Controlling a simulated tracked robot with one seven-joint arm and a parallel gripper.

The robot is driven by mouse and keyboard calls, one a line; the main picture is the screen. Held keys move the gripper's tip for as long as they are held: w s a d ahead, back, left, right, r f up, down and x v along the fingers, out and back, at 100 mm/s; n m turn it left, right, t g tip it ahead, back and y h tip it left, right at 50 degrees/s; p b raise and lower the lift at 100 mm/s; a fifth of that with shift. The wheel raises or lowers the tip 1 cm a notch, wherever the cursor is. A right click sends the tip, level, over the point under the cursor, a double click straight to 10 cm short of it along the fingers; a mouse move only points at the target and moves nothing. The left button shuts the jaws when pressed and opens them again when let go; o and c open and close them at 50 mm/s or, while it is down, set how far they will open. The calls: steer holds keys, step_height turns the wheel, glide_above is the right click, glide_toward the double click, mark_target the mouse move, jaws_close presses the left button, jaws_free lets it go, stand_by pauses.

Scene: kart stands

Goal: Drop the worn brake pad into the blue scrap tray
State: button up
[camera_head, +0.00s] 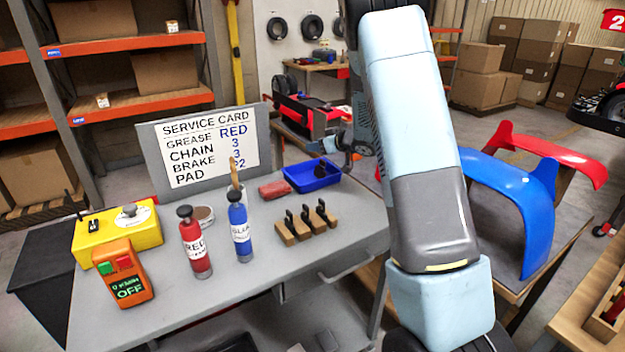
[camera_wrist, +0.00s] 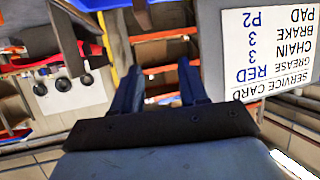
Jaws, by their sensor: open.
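The blue scrap tray (camera_head: 300,185) sits at the back right of the grey bench. A dark piece (camera_head: 321,171) shows inside it; it looks like a brake pad, but I cannot tell if it is the worn one. A wooden rack (camera_head: 292,234) in front of the tray holds several dark upright pieces. My gripper (camera_wrist: 160,66) is open, with nothing between its two blue fingers in the wrist view. In the head view it is above and behind the tray, partly hidden by my arm. The tray's blue edge also shows at the top of the wrist view (camera_wrist: 95,4).
A service card (camera_head: 212,140) stands at the bench's back. Red (camera_head: 194,245) and blue (camera_head: 240,230) bottles, a red block (camera_head: 274,190), a yellow box (camera_head: 120,235) and an orange device (camera_head: 122,275) share the bench. Blue bodywork (camera_head: 530,205) lies to the right.

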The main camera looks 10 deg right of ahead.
steer(key=shift+s, duration=0.1)
steer(key=v, duration=1.3)
steer(key=shift+s+d, duration=0.25)
steer(key=s+d+r+m+h, duration=0.3)
steer(key=s+r+m+h, duration=0.3)
steer(key=s+r+h, duration=0.6)
steer(key=s+a+g+y, duration=0.2)
steer(key=s+a, duration=0.3)
steer(key=s, duration=0.8)
steer(key=s+a+g+y, duration=0.2)
steer(key=s+a, duration=0.3)
steer(key=s, duration=0.8)
steer(key=shift+r+m+g+y, duration=0.2)
steer(key=shift+m+g+y, duration=0.15)
steer(key=shift+g, duration=0.45)
